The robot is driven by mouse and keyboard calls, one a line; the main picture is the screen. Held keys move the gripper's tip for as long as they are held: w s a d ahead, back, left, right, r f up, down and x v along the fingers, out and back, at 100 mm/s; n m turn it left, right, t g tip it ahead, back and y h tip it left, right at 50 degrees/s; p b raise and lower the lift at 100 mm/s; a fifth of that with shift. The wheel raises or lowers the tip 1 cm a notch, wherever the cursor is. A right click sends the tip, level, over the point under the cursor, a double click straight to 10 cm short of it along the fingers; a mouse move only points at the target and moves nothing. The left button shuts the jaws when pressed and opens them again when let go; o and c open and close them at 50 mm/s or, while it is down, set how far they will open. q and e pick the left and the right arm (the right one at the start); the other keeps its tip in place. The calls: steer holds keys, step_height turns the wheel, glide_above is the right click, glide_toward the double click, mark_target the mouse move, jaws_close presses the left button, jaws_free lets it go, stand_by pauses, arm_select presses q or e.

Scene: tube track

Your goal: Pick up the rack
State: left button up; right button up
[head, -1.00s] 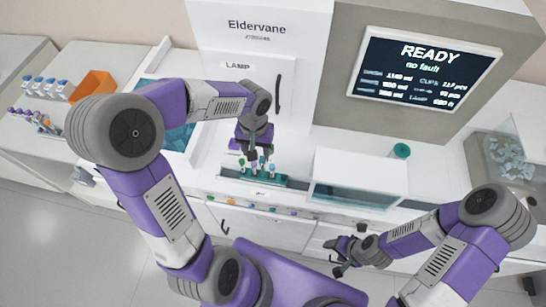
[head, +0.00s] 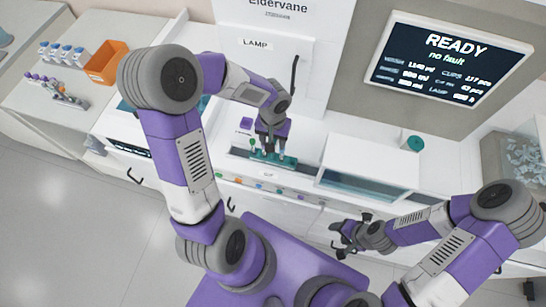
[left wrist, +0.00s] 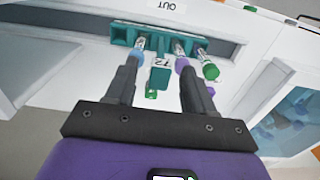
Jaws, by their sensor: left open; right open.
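The rack (head: 262,156) is a small teal holder in the white machine's front slot, below the LAMP panel. In the left wrist view the rack (left wrist: 122,34) holds tubes with blue, purple and green caps, and a teal tab marked 72 (left wrist: 159,78) hangs between the fingers. My left gripper (head: 270,146) is open, pointing down at the rack. In the left wrist view its fingers (left wrist: 158,72) are spread either side of the tab, and I cannot tell if they touch anything. My right gripper (head: 342,238) is open and empty, low in front of the machine.
An orange bin (head: 106,62) and several blue-capped bottles stand on the left counter, with another group of tubes (head: 58,92) nearer. A white box with a glass front (head: 368,168) stands right of the rack. The screen (head: 448,57) reads READY, no fault. Left floor is clear.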

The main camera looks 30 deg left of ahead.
arm_select(q)
jaws_close()
